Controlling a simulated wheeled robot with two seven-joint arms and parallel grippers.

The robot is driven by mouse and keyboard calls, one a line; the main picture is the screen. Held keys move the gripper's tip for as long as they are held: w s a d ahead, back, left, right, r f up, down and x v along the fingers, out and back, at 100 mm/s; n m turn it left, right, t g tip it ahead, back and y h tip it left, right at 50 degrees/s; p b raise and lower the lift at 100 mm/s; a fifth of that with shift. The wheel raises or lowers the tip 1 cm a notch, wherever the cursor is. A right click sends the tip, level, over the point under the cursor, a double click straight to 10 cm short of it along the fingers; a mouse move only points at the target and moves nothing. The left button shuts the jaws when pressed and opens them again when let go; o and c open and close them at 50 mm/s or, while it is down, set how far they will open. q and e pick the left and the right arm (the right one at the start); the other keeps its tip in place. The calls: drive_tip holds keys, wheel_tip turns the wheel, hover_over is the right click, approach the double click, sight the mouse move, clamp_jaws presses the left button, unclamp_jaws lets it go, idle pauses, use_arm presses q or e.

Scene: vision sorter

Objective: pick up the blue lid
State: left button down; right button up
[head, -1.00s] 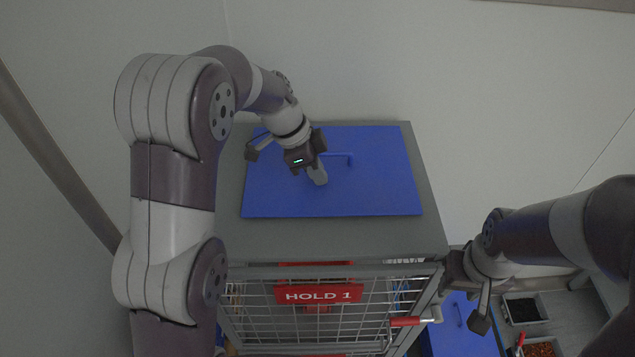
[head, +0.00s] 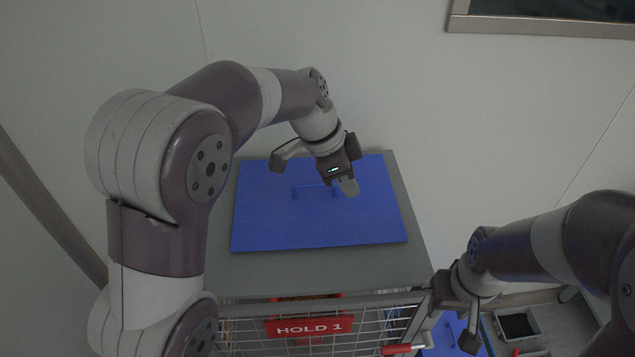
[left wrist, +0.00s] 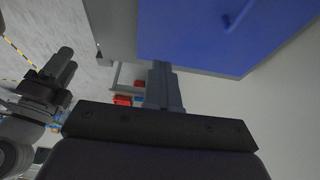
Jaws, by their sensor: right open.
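The blue lid (head: 268,218) is a flat panel with a thin blue bar handle (head: 313,189), lying on the grey top of a cage. In the left wrist view the blue lid (left wrist: 200,40) fills the upper right, with part of its handle (left wrist: 240,14). My left gripper (head: 348,187) is over the lid, just right of the handle and apart from it. Its fingers (left wrist: 165,88) look closed together with nothing between them. My right gripper (head: 440,291) is open at the cage's front right corner; its fingertips are hard to make out.
The cage top (head: 405,262) has a bare grey border. A second blue panel (head: 440,342) lies low at the right, near a bin of dark pieces (head: 516,325). A wall stands behind.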

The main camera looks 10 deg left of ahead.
use_arm(q)
drive_tip(key=shift+s+d+r, duration=0.15)
drive_tip(key=shift+d+r, duration=0.2)
drive_tip(key=shift+d, duration=0.2)
drive_tip(key=shift+s+d+r, duration=0.15)
drive_tip(key=shift+d+r, duration=0.15)
drive_tip(key=shift+d, duration=0.25)
drive_tip(key=shift+c, duration=1.9)
unclamp_jaws()
drive_tip(key=shift+r, duration=0.1)
